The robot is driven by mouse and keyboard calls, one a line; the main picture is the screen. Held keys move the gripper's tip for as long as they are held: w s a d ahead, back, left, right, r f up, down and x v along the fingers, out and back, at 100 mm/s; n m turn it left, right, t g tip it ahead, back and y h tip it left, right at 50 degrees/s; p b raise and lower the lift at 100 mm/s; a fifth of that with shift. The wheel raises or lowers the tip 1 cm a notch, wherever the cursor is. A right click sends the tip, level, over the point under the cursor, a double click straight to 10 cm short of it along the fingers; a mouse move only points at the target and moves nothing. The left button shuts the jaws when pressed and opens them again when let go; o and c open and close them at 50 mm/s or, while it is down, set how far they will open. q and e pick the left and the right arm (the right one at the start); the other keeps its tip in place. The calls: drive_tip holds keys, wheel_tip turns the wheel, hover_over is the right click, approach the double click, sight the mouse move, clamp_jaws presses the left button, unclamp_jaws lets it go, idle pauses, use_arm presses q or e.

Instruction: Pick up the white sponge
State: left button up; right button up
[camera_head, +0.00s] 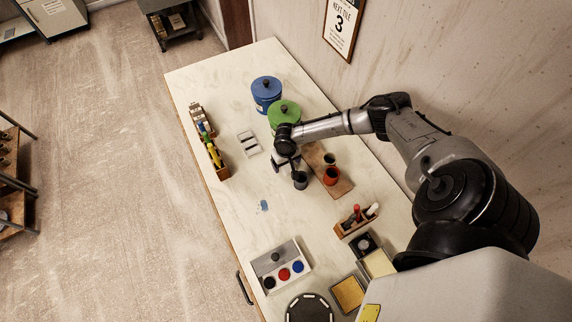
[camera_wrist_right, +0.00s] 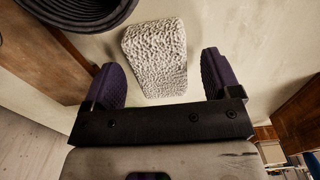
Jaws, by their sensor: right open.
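The white sponge (camera_wrist_right: 155,55) is a pale, rough-textured block lying on the light tabletop. In the right wrist view it lies ahead of and between the two purple ribbed fingers of my right gripper (camera_wrist_right: 160,80), with a gap on each side. The gripper is open and empty. In the head view my right gripper (camera_head: 286,163) is low over the table beside a dark grey cup (camera_head: 300,181), and I cannot clearly make out the sponge there. My left gripper is in neither view.
The dark cup's ribbed side (camera_wrist_right: 80,12) is close to the sponge and left finger. A wooden board (camera_head: 340,185) with an orange cup (camera_head: 332,176) lies to the right. A green canister (camera_head: 284,112) stands behind. The table's left-centre is mostly clear around a small blue piece (camera_head: 263,206).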

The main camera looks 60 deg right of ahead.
drive_tip(key=c, duration=1)
drive_tip(key=shift+r+p, duration=0.7)
drive_tip(key=shift+p, duration=0.05)
drive_tip(key=r+p, duration=0.4)
drive_tip(key=p, duration=0.1)
drive_tip(key=shift+s+d, duration=0.1)
drive_tip(key=shift+s, duration=0.3)
drive_tip(key=s+d+r+p, duration=0.3)
drive_tip(key=s+r+p, duration=0.2)
drive_tip(key=s+p, duration=0.5)
drive_tip(key=shift+d+r+p, duration=0.3)
drive_tip(key=shift+r+p, duration=0.05)
drive_tip(key=shift+p, duration=0.35)
drive_tip(key=shift+s, duration=0.1)
